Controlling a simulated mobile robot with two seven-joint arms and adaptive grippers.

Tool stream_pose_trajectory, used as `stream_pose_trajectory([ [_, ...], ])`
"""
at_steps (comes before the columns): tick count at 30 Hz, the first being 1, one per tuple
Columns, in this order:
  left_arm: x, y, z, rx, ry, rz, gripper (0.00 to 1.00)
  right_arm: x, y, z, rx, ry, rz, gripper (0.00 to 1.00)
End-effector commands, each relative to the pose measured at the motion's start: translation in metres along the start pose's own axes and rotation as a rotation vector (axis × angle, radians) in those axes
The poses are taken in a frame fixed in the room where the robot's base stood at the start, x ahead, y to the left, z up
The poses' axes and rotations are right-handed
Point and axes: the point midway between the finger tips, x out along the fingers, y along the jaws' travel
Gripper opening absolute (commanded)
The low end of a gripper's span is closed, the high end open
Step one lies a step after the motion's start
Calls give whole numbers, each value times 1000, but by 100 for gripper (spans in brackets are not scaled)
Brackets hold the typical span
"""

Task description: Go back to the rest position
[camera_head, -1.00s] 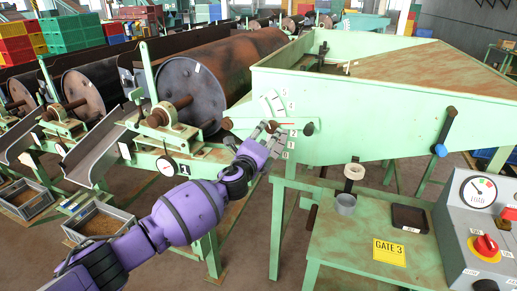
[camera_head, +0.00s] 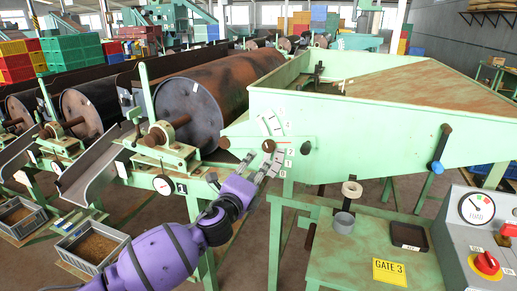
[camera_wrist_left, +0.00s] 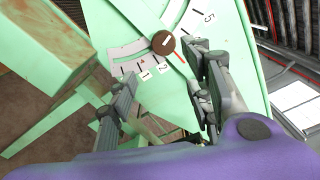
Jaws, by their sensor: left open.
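My left gripper (camera_head: 256,168) is in front of the numbered dial plate (camera_head: 272,122) on the side of the green hopper (camera_head: 370,131). In the left wrist view its two fingers (camera_wrist_left: 160,92) are apart with nothing held between them. Beyond them is the brown round knob (camera_wrist_left: 163,43) of the dial's green lever, with white number labels around it. The knob (camera_head: 268,146) also shows in the head view, just above the fingers. Whether a finger touches the plate I cannot tell. My right gripper is not in view.
A large rusty drum (camera_head: 188,115) stands left of the hopper. A control box (camera_head: 487,240) stands at the right. Grey bins (camera_head: 92,247) are at lower left.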

Motion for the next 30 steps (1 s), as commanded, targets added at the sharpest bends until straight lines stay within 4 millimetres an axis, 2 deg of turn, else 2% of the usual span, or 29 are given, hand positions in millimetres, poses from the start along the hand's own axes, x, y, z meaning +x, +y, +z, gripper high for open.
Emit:
stream_pose_trajectory([
  [3, -1, -16, -7, -201, 34, -13, 46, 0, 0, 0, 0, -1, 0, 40],
  [4, -5, -14, -13, -290, 47, -5, 46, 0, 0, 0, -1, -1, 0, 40],
  [11, -52, 51, -47, -795, 55, 114, 46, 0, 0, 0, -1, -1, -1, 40],
  [14, -82, 91, -60, -1014, 23, 180, 46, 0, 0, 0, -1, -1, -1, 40],
  [17, -124, 136, -74, -1251, -39, 249, 46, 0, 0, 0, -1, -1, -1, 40],
  [20, -175, 186, -85, -1479, -137, 316, 46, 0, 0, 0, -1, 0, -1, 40],
  [23, -233, 233, -95, -1669, -261, 371, 46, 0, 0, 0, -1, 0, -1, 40],
  [24, -258, 250, -98, -1735, -317, 391, 46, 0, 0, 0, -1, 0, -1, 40],
  [26, -296, 275, -104, -1813, -404, 420, 46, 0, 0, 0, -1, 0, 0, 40],
  [27, -322, 290, -107, -1853, -461, 438, 46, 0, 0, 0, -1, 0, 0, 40],
  [30, -382, 321, -117, -1914, -590, 483, 46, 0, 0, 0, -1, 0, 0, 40],
])
